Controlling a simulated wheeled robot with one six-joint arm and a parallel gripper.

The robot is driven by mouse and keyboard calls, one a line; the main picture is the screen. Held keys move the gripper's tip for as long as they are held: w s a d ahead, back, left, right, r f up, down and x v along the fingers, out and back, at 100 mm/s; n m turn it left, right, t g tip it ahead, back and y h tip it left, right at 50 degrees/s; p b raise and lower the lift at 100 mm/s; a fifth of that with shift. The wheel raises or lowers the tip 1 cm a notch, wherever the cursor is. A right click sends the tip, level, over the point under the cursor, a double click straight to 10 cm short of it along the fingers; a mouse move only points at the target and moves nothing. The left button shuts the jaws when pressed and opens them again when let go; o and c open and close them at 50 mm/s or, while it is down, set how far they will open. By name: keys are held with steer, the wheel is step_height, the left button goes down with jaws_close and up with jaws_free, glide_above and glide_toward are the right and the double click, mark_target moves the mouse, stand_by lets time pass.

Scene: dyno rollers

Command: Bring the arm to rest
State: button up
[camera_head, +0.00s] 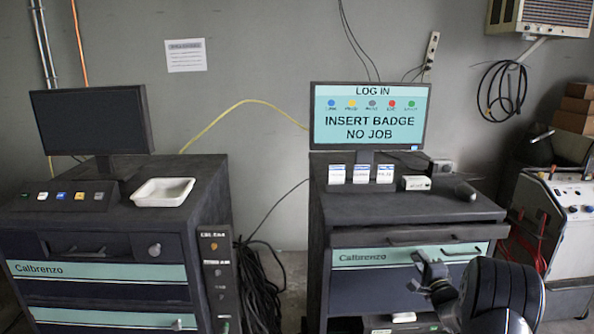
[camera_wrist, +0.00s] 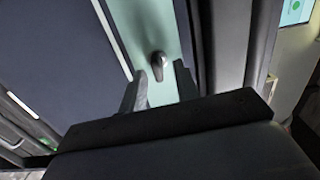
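My gripper (camera_head: 424,268) is in front of the right cabinet's teal-fronted drawer (camera_head: 362,258) in the head view. In the wrist view its two dark fingers (camera_wrist: 160,80) stand apart with nothing held between them. A dark handle or knob (camera_wrist: 157,62) on the teal strip shows just beyond the fingertips; I cannot tell if they touch it. My arm reaches in from the lower right and hides part of the cabinet's front.
The right cabinet (camera_head: 318,215) carries a monitor (camera_head: 369,116) reading "INSERT BADGE NO JOB", several cards and a small white box (camera_head: 416,183). A left cabinet (camera_head: 205,185) holds a white tray (camera_head: 163,192). Cables (camera_head: 260,292) hang between them. A grey machine (camera_head: 560,230) stands at right.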

steer(key=shift+s+a+r+n, duration=0.1)
steer(key=shift+a+r+n, duration=0.1)
steer(key=shift+n, duration=2.7)
steer(key=shift+a+r+n, duration=0.15)
steer(key=shift+n, duration=2.75)
steer(key=shift+s+a+r+n, duration=0.1)
steer(key=shift+a+r+n, duration=0.1)
steer(key=shift+n, duration=2.7)
